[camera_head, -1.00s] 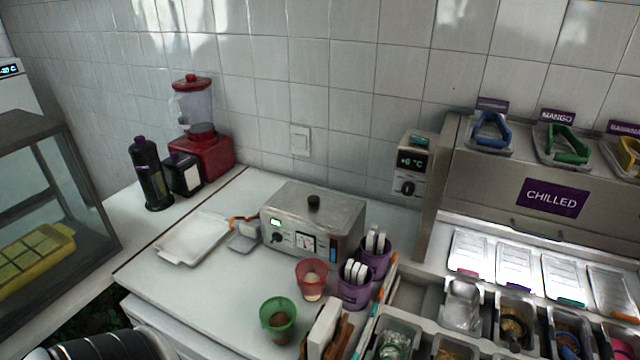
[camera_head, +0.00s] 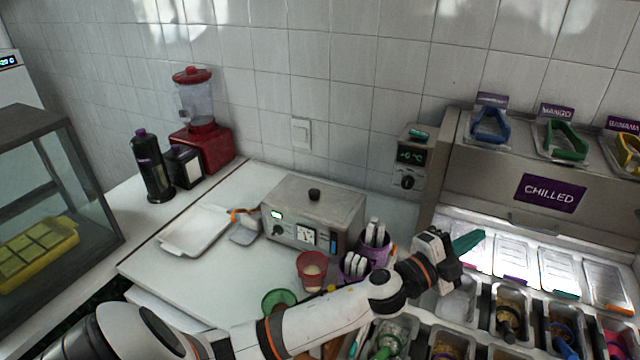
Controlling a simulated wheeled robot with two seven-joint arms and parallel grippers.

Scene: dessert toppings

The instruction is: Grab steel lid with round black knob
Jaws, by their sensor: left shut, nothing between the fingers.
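The steel lid (camera_head: 285,194) lies flat on top of a steel warmer box (camera_head: 343,238) near the wall. Its round black knob (camera_head: 314,195) stands up at the middle of the lid. My left arm reaches in from the lower left across the counter front. My left gripper (camera_head: 476,239), with teal fingers, is shut and empty. It is well to the right of the lid, over the near edge of the chilled unit's clear lids. My right gripper is not in view.
Purple cups (camera_head: 376,248) with white-handled utensils and a red cup (camera_head: 311,270) stand between the warmer and my arm. A green cup (camera_head: 279,302) is partly behind my arm. A white tray (camera_head: 196,232) lies left of the warmer. Topping bins (camera_head: 509,312) fill the lower right.

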